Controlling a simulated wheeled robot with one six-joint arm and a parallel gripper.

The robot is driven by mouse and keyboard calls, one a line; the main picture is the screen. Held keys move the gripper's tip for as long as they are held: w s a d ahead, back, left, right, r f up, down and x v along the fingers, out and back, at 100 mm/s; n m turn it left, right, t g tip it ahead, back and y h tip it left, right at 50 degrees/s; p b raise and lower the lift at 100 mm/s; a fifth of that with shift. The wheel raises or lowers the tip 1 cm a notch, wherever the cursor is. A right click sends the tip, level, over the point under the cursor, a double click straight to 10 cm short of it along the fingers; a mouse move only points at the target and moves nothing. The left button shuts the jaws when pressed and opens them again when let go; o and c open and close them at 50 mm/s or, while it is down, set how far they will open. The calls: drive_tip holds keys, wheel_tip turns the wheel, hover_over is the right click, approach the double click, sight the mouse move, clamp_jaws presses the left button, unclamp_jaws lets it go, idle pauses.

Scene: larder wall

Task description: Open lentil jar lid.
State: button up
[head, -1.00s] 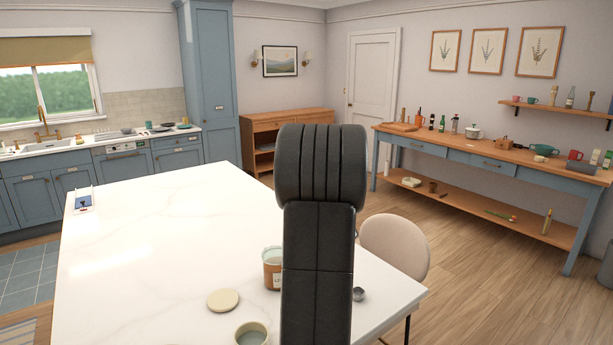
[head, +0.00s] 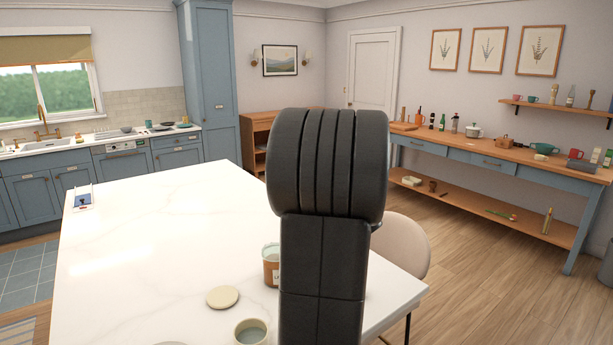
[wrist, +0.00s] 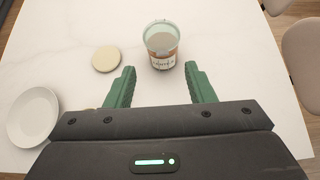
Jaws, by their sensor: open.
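The jar (wrist: 163,58) stands upright on the white worktop, with an orange-brown band and a pale label. Its top looks open in the wrist view, and its contents look greyish. In the head view the jar (head: 270,270) is partly hidden behind my arm. A cream round lid (wrist: 106,59) lies flat on the worktop to the left of the jar, apart from it; it also shows in the head view (head: 222,297). My gripper (wrist: 160,67) is open and empty, its green fingers apart, with the jar ahead between and beyond the fingertips.
A white plate (wrist: 33,116) lies left of my gripper. A small cup (head: 251,332) stands near the lid in the head view. A chair (head: 402,245) stands at the worktop's right edge. The worktop (head: 150,230) is widely clear at the back left.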

drive_tip(key=v, duration=0.6)
drive_tip(key=w+a+f+t+p, duration=0.1)
drive_tip(key=w+a+f, duration=0.4)
drive_tip(key=w+f, duration=0.3)
drive_tip(key=shift+a+f+y, duration=0.15)
drive_tip(key=shift+a+y, duration=0.15)
drive_tip(key=shift+y, duration=0.1)
drive_tip(key=shift+s, duration=0.25)
